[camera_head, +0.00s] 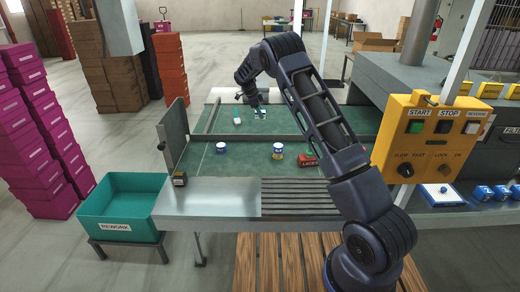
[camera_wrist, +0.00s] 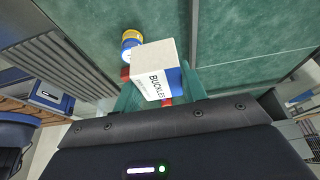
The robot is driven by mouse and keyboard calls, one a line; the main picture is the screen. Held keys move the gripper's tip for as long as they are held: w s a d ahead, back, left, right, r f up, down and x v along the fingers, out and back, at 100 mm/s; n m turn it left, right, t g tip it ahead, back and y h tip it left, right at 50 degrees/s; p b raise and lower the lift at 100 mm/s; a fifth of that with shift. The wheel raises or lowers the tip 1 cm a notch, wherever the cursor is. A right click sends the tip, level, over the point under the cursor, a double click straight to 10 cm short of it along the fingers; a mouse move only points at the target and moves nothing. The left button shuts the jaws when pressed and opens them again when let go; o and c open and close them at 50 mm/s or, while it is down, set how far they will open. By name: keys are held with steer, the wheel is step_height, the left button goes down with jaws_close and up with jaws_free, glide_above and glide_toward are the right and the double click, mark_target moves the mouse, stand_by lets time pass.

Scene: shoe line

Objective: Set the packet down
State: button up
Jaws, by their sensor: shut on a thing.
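The packet is a white and blue box lettered "BUCKLES" (camera_wrist: 154,74), seen close up in the wrist view. My gripper (camera_wrist: 148,88) is shut on it, with red parts showing at the packet's edges. In the head view my gripper (camera_head: 258,107) is over the far part of the green table surface (camera_head: 190,158), and the packet is small there. I cannot tell whether its underside touches the surface.
On the green surface are a small white and teal item (camera_head: 237,120), a blue and white can (camera_head: 220,148), a yellow and blue can (camera_head: 278,151) and a red laces box (camera_head: 308,160). A teal rework bin (camera_head: 118,207) stands front left. Clear green surface lies between the items.

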mark_target(262, 149)
step_height(262, 149, down, 20)
steer(key=shift+a+r, duration=0.1)
steer(key=shift+a, duration=0.05)
stand_by(0.5)
steer(key=o, duration=1)
steer(key=v, duration=1.2)
